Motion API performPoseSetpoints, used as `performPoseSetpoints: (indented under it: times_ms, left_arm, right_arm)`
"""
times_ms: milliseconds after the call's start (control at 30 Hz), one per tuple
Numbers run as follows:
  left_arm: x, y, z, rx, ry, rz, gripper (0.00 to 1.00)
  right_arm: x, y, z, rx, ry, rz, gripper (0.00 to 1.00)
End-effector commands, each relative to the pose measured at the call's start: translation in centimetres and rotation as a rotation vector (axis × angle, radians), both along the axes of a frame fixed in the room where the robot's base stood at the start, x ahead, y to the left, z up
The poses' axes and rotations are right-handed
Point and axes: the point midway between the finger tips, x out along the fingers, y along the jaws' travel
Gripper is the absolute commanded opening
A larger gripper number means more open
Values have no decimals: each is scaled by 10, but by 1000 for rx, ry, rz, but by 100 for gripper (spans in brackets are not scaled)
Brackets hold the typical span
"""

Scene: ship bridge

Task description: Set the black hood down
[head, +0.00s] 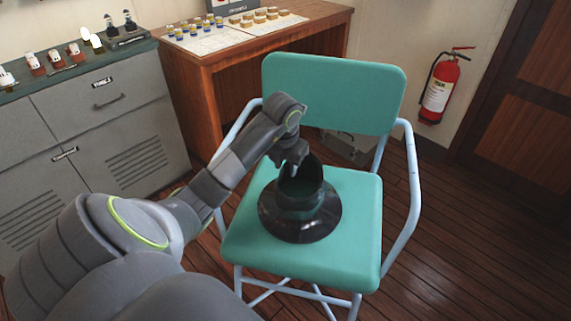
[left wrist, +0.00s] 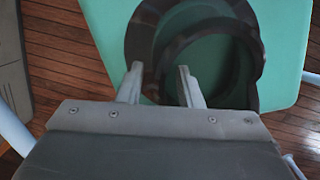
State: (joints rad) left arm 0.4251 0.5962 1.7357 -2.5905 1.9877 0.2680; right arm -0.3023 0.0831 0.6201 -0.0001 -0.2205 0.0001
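The black hood (head: 300,218), a wide round flange with a shorter open collar on top, stands upright on the teal seat (head: 350,252) of a chair. My left gripper (head: 291,168) is at the collar's upper rim, on its left far side in the head view. In the left wrist view the hood (left wrist: 252,88) lies just beyond the fingers, with teal seat showing through its opening. The two fingertips (left wrist: 160,76) are well apart, with part of the collar's rim between them. They do not look closed on it. My right gripper is not in view.
The chair has a teal backrest (head: 333,92) and pale blue tube arms (head: 413,190). A grey cabinet (head: 110,130) and a wooden desk (head: 265,48) with small items stand behind. A fire extinguisher (head: 438,92) hangs on the wall. Wooden floor at right is clear.

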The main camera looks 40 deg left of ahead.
Motion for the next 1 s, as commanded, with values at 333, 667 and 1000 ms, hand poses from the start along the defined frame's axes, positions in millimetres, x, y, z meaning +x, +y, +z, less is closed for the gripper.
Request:
performPoseSetpoints:
  times_ms: [333, 667, 1000]
  left_arm:
    - [0, 0, 6, 0, -1, 0, 33]
    - [-5, -3, 44, 0, -1, 0, 33]
    - [-11, -6, 82, 0, 0, 0, 33]
  right_arm:
    - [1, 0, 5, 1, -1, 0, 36]
    - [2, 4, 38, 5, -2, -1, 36]
    - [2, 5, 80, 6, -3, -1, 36]
